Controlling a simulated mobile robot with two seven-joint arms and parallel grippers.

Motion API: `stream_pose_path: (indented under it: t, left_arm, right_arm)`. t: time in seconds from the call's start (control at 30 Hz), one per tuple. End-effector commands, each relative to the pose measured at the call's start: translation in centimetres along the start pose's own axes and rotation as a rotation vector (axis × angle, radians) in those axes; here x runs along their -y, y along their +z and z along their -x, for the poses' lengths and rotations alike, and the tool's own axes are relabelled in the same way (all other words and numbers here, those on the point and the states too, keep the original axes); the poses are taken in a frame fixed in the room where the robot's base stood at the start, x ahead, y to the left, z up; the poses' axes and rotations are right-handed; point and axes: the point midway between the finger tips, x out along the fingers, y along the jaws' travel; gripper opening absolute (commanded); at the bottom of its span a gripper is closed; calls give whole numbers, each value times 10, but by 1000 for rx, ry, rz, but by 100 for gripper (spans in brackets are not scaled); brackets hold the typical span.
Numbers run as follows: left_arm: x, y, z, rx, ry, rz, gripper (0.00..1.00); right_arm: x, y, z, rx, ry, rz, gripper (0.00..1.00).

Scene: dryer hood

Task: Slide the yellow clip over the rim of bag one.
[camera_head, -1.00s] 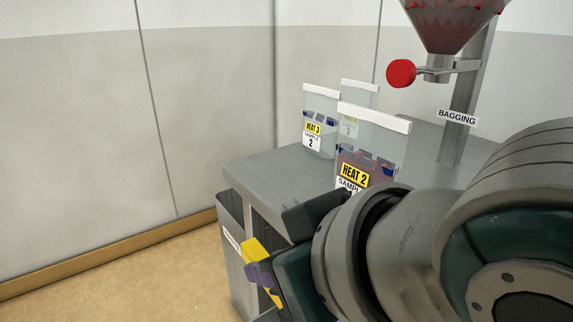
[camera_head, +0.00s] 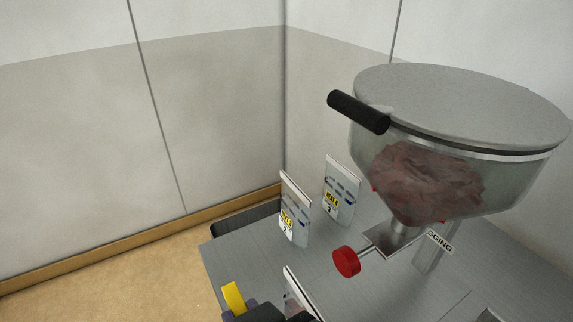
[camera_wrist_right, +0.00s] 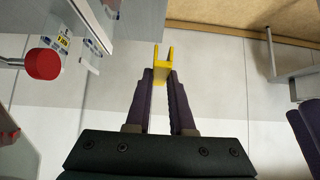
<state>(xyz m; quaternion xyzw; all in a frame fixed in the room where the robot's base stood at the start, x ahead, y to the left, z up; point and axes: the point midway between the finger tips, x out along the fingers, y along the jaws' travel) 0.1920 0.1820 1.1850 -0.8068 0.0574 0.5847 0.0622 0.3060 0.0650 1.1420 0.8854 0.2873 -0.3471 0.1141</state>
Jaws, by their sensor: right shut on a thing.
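The yellow clip (camera_head: 233,297) is at the bottom of the head view, left of the nearest bag and apart from it. My right gripper (camera_wrist_right: 160,80) is shut on the clip (camera_wrist_right: 163,64), whose two prongs point away from the fingers in the right wrist view. The nearest bag (camera_head: 296,290), with a white rim, is partly cut off at the bottom; its label cannot be read now. Two more labelled bags, a left one (camera_head: 294,212) and a right one (camera_head: 341,190), stand upright behind it.
A hopper (camera_head: 440,175) with a lid and black handle hangs over the grey table (camera_head: 235,265) at right. Its red knob (camera_head: 346,262) sits close to the nearest bag. The table's left part is bare. A dark purple part (camera_wrist_right: 305,135) shows at the wrist view's right edge.

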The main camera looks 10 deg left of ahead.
Motion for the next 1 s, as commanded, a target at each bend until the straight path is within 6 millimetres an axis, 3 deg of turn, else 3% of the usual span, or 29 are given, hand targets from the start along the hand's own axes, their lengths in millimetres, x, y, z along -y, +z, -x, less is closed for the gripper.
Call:
stream_pose_path:
  t: [0.57,1.0]
  left_arm:
    - [0,-1,6,4,0,1,100]
    - [0,-2,9,4,0,1,100]
  right_arm:
    - [0,0,1,2,-1,-1,0]
    - [-25,3,-2,1,0,0,0]
